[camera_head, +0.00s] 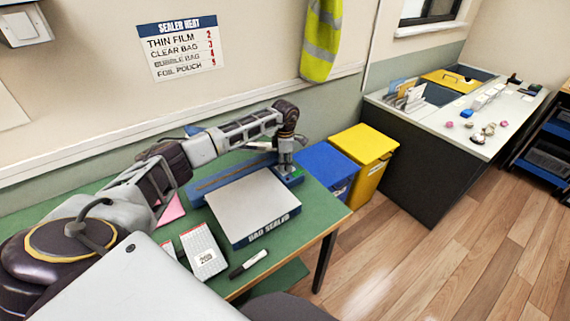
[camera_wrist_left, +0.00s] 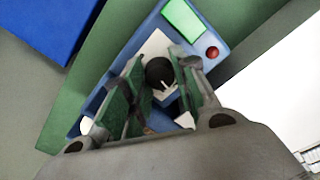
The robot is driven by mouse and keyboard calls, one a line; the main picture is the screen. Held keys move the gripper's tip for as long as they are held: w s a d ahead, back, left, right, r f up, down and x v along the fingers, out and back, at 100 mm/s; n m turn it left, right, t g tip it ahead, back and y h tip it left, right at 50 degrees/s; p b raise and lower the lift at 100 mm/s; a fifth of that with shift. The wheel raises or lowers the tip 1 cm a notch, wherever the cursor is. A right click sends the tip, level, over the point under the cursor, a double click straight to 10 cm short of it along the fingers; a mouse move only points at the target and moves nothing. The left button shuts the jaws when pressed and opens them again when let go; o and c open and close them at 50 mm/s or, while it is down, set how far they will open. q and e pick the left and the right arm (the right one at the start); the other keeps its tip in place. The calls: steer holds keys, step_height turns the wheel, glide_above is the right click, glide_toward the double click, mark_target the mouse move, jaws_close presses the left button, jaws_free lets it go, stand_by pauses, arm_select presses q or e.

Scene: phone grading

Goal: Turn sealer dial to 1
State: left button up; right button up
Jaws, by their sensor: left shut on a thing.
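The bag sealer (camera_head: 252,205) stands on the green table, with a white top and a blue front marked "BAG SEALER". Its blue control end (camera_head: 288,178) is at the right back. My left gripper (camera_head: 285,163) points down over that control end. In the left wrist view the round black dial (camera_wrist_left: 160,74) with a white pointer mark sits on a white plate, between the fingers of my left gripper (camera_wrist_left: 155,82). The fingers are shut on the dial. A green screen (camera_wrist_left: 184,20) and a red button (camera_wrist_left: 212,52) lie beside it. The dial's numbers cannot be read. My right gripper is not in view.
A wall chart (camera_head: 180,47) headed "SEALER HEAT" hangs behind the table (camera_head: 330,212). A white box (camera_head: 203,250) and a black marker (camera_head: 248,264) lie in front of the sealer. Blue (camera_head: 327,165) and yellow (camera_head: 362,150) bins stand right of the table.

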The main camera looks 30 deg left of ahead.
arm_select(q)
steer(key=shift+n, duration=0.9)
steer(key=o, duration=1.1)
steer(key=shift+c, duration=0.2)
steer(key=shift+r, duration=0.2)
steer(key=shift+r, duration=3.8)
steer(key=shift+f, duration=0.1)
